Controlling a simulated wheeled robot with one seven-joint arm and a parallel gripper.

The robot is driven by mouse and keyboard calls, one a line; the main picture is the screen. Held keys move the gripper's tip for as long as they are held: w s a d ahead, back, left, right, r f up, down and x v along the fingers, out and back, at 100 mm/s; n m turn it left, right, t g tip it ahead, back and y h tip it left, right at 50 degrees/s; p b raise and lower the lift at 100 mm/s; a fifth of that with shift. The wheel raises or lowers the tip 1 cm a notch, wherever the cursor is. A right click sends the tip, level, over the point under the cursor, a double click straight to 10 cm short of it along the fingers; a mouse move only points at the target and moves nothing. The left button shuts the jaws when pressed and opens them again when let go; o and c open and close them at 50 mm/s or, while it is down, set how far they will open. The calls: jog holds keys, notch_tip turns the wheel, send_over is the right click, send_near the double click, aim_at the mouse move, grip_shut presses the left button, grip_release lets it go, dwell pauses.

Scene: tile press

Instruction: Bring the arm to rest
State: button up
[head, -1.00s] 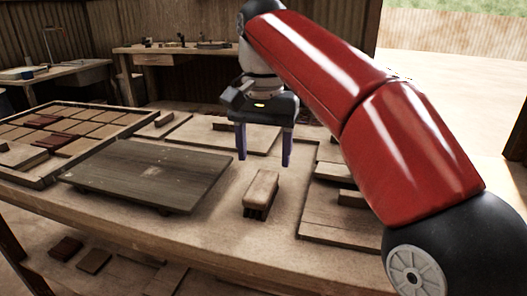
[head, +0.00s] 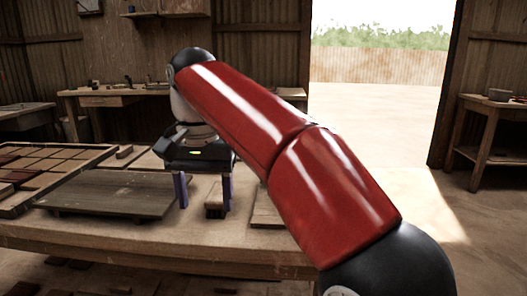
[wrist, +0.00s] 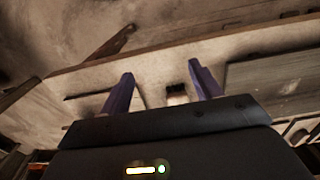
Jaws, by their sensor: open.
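My gripper (head: 204,190) is open and empty, its two purple fingers pointing down over the workbench. My red arm reaches across the middle of the head view. A brush (head: 215,203) with a pale wooden back and dark bristles stands on the bench, seen just beside the right finger in the head view. In the wrist view the brush (wrist: 177,95) shows between the fingers (wrist: 162,85) and apart from them. How high the gripper is above the bench is hard to tell.
The workbench (head: 150,238) holds a dark wooden board (head: 110,193) and a tray of tiles (head: 22,195) at left. A flat wooden piece (head: 265,211) lies right of the brush, partly behind my arm. A back bench (head: 130,91) and a right side table (head: 490,150) stand apart.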

jog(key=s+d+f+t, duration=0.2)
jog(key=s+d+f, duration=0.2)
jog(key=d, duration=0.5)
jog(key=s+d+f+t, duration=0.1)
jog(key=s+d+f, duration=0.2)
jog(key=d, duration=0.5)
jog(key=s+d+f+n+t, duration=0.1)
jog(key=s+d+f+t, duration=0.1)
jog(key=s+d+f, duration=0.6)
notch_tip(320, 180, down, 4)
jog(key=shift+s+d+r+t, duration=0.1)
jog(key=shift+s+d+t, duration=0.05)
jog(key=shift+d+t, duration=0.2)
jog(key=shift+o, duration=0.5)
